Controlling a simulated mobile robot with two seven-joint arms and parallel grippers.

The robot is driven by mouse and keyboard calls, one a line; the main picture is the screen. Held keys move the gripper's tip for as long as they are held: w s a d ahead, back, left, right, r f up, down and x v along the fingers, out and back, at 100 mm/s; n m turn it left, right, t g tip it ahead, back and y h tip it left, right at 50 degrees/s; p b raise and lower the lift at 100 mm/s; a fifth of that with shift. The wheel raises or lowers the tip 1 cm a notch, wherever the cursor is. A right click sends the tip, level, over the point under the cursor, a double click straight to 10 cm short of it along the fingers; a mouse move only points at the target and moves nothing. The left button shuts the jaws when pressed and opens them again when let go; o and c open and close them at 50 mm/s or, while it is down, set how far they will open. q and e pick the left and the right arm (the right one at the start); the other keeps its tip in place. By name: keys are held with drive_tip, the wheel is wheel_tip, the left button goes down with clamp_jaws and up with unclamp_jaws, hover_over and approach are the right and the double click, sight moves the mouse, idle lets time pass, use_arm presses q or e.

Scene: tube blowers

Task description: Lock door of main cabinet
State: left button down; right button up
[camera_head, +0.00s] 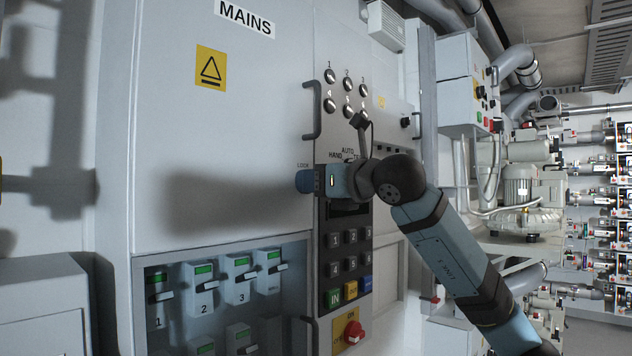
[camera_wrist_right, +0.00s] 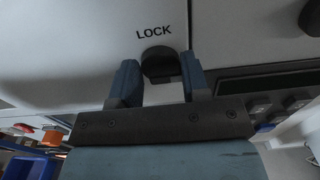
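The lock knob (camera_wrist_right: 160,63) of the main cabinet is a short dark knob below the word LOCK in the right wrist view. My right gripper (camera_wrist_right: 160,78) has its two blue fingers on either side of the knob, drawn in close to its sides. In the head view my right gripper (camera_head: 309,181) is against the cabinet front and hides the knob. The cabinet door (camera_head: 215,130) is a large white panel marked MAINS and looks flush with the frame. My left gripper is in neither view.
A keypad (camera_head: 345,253) and a red rotary switch (camera_head: 354,333) are below my right gripper. A dark vertical handle (camera_head: 311,110) and several round key switches (camera_head: 347,84) are above it. Breakers (camera_head: 203,290) sit behind a window at lower left. Pipes and machinery fill the right.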

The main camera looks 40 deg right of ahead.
drive_tip(key=shift+n, duration=0.3)
drive_tip(key=n+p, duration=0.1)
drive_tip(key=n, duration=1.6)
drive_tip(key=shift+a, duration=0.1)
drive_tip(key=shift+f+n, duration=0.1)
drive_tip(key=shift+n, duration=0.2)
idle(0.3)
drive_tip(key=o, duration=0.9)
